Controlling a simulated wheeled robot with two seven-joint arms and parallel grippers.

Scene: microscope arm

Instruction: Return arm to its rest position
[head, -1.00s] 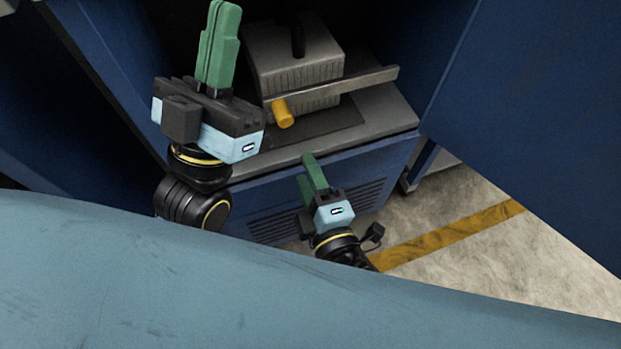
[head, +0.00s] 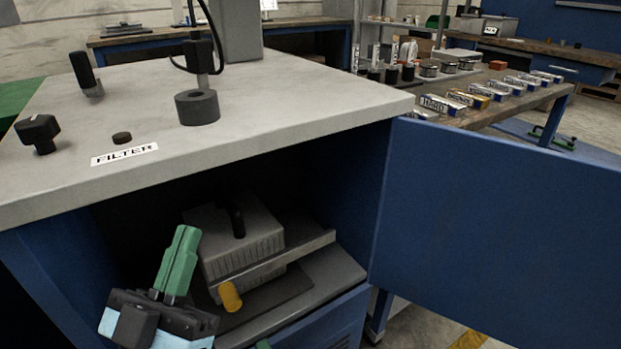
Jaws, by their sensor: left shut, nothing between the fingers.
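A grey metal arm (head: 275,262) with a yellow knob (head: 229,297) on its left end lies across the front of a ribbed grey block (head: 242,245) inside the open blue cabinet. The arm slants up to the right. My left gripper (head: 183,240), with green fingers, is shut and empty. Its fingers point up, left of the block and the knob, and appear apart from both. Only a green sliver of my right gripper (head: 263,344) shows at the bottom edge, below the knob, so its jaws are hidden.
The cabinet's grey top (head: 280,105) overhangs the opening and carries a FILTER label (head: 124,154), black knobs and a dark cylinder (head: 197,107). The open blue door (head: 490,230) stands to the right. A wooden bench (head: 480,112) with boxes is behind it.

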